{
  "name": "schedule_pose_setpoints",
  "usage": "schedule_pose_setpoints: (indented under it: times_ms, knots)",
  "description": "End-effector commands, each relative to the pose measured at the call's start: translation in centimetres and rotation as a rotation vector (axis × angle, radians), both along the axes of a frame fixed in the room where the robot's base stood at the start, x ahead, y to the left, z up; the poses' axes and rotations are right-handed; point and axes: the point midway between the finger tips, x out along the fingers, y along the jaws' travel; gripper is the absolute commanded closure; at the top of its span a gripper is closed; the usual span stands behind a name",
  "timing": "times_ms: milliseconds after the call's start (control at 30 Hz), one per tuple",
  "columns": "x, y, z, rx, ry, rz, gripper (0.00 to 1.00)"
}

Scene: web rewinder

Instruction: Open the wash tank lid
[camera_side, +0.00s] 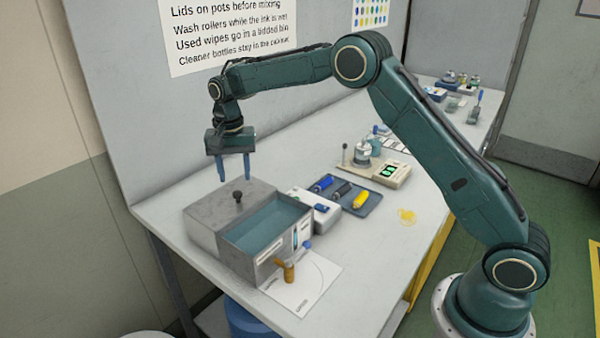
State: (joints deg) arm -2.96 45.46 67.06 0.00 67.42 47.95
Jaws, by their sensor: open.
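The wash tank (203,234) is a grey metal box near the left front of the bench. Its flat grey lid (215,207) carries a small black knob (238,196) and covers the left, rear part of the top. Beside the lid, a blue-green surface (262,226) shows inside the tank; I cannot tell whether it is liquid or a panel. My gripper (235,179) points down above the lid, a little above the knob. Its two blue fingers are apart with nothing between them, and they do not appear to touch the knob.
An orange-brown tap-like part (287,271) stands at the tank's front, over a white sheet (310,285). A white box (320,212) and a dark tray (350,198) with coloured rollers are to the right. The bench left of the tank is narrow.

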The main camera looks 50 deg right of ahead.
Motion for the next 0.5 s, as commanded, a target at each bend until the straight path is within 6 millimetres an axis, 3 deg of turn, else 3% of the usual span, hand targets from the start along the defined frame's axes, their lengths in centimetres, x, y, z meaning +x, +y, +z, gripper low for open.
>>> schedule_pose_setpoints:
  times_ms: [200, 500]
  knots:
    - [0.1, 0.0, 4.0, 0.000, -0.004, 0.000, 0.55]
    - [0.1, 0.0, 7.9, 0.001, -0.004, 0.000, 0.55]
